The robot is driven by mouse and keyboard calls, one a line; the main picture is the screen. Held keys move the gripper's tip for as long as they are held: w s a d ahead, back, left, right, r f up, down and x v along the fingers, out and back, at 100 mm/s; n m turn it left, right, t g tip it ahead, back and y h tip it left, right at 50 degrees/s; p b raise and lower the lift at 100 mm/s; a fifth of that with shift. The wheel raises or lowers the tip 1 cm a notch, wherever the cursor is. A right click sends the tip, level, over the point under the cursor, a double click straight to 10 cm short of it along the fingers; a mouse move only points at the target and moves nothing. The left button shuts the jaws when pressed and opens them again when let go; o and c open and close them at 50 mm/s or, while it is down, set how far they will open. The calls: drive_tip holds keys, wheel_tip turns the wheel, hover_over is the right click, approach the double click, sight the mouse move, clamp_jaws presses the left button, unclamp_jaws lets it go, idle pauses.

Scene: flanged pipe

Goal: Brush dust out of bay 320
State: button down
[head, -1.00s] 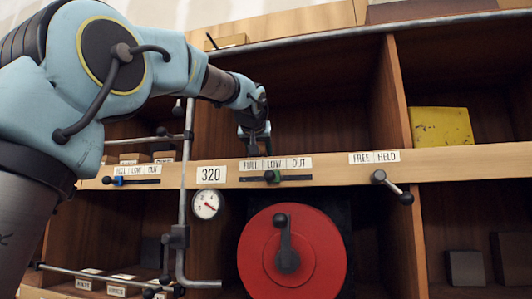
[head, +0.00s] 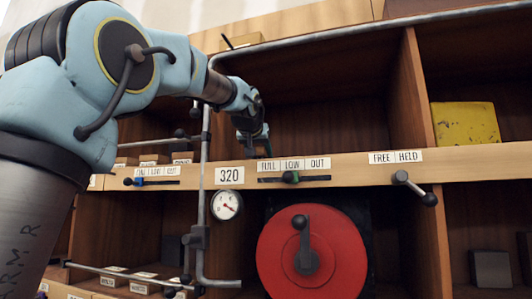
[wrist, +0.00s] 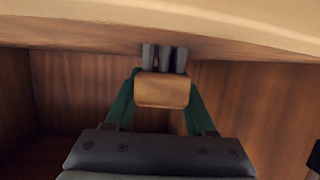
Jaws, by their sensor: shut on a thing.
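My gripper (head: 255,140) reaches into the upper bay (head: 330,115) above the 320 label (head: 229,175). In the wrist view my gripper (wrist: 160,100) has its green fingers shut on a wooden brush block (wrist: 162,90). Dark grey tufts (wrist: 164,58) stick out of the block toward the pale shelf edge (wrist: 160,20); I cannot tell whether they touch it. In the head view the brush cannot be made out behind my gripper. I see no clear dust in either view.
A rail (head: 350,168) below the bay carries a FULL/LOW/OUT slider (head: 290,177) and a FREE/HELD lever (head: 414,188). A pipe (head: 206,130) runs upright at the left. A gauge (head: 226,205) and red crank wheel (head: 311,250) sit below. A yellow block (head: 465,123) stands right.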

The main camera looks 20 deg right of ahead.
drive_tip(key=shift+w+a, duration=0.65)
drive_tip(key=shift+a, duration=0.05)
drive_tip(key=shift+s+d, duration=1.25)
drive_tip(key=shift+d, duration=0.1)
drive_tip(key=shift+s+d+f+b, duration=0.1)
drive_tip(key=shift+s+d+b, duration=0.6)
drive_tip(key=shift+s+d, duration=0.5)
wheel_tip(320, 180, up, 3)
drive_tip(key=p, duration=0.2)
drive_tip(key=shift+p, duration=0.4)
